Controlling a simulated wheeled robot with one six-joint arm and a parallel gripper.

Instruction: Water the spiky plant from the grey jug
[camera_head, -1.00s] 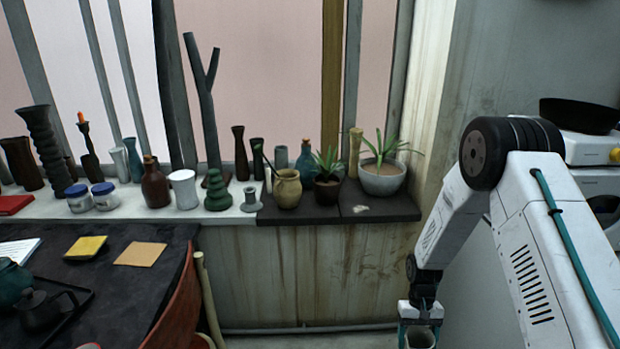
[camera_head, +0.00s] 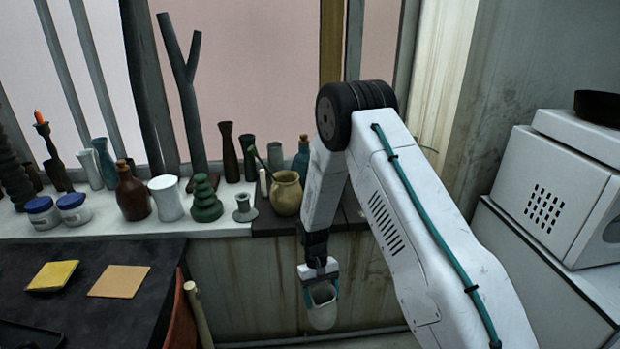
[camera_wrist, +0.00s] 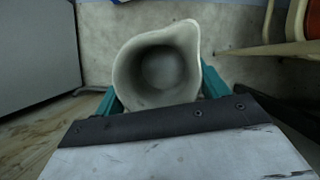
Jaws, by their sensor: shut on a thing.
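My gripper (camera_head: 320,279) is shut on the grey jug (camera_head: 322,312) and holds it upright in front of the wall, below the window sill. In the wrist view the jug (camera_wrist: 160,65) is seen from above between the teal fingers of my gripper (camera_wrist: 160,92). Its spout points to the upper right there, and its inside looks grey; I cannot tell if it holds water. The spiky plant does not show now; my arm covers the part of the sill where potted plants stood in the earlier head view.
A tan pot (camera_head: 286,195) stands on the sill (camera_head: 225,228) just left of my arm, with several vases and bottles further left. A dark table (camera_head: 90,305) with a yellow square (camera_head: 53,275) is at lower left. A white appliance (camera_head: 550,195) stands at right.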

